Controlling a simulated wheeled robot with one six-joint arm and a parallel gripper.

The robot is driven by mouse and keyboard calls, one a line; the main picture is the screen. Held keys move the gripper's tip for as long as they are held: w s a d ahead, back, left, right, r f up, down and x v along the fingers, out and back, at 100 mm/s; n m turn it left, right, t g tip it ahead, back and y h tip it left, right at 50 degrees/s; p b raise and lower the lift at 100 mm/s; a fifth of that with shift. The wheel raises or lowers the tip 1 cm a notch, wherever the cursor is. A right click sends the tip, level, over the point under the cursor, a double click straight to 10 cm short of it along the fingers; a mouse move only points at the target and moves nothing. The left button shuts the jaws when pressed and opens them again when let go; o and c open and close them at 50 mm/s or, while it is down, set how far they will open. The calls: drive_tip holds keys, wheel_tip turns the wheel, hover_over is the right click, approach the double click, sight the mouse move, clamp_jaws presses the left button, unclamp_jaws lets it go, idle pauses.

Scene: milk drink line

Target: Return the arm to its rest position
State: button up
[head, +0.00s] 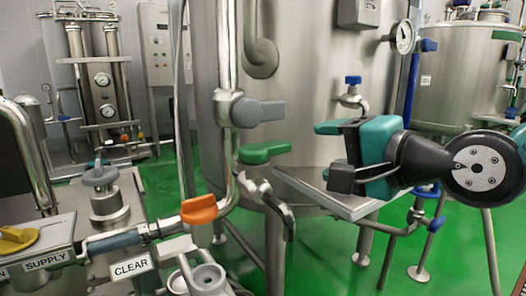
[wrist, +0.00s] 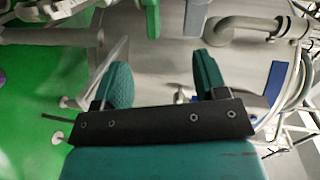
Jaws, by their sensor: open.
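My gripper (head: 332,152) is teal and black and reaches in from the right in the head view. It is in front of the large steel tank (head: 310,75), above a small steel shelf (head: 350,205). In the wrist view my gripper (wrist: 163,78) shows two teal fingers spread wide apart. Nothing is between the fingers. My black and grey arm joint is at the right edge of the head view.
A green-handled valve (head: 262,152) and a grey-handled valve (head: 258,112) sit on piping left of my gripper. A blue-handled tap (head: 353,82) is above it. An orange handle (head: 199,210) and yellow handle (head: 17,239) are lower left. Green floor (head: 165,185) is open between equipment.

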drive_tip(key=s+d+f+n+g+h, duration=0.2)
drive_tip(key=s+f+n+g+h, duration=0.3)
drive_tip(key=s+f+n+g, duration=1.05)
wheel_tip(320, 180, up, 28)
drive_tip(key=s+n+t+p, duration=0.1)
drive_tip(key=t+p, duration=0.1)
drive_tip(key=p, duration=2.3)
drive_tip(key=shift+a+f, duration=0.15)
drive_tip(key=shift+a, duration=0.15)
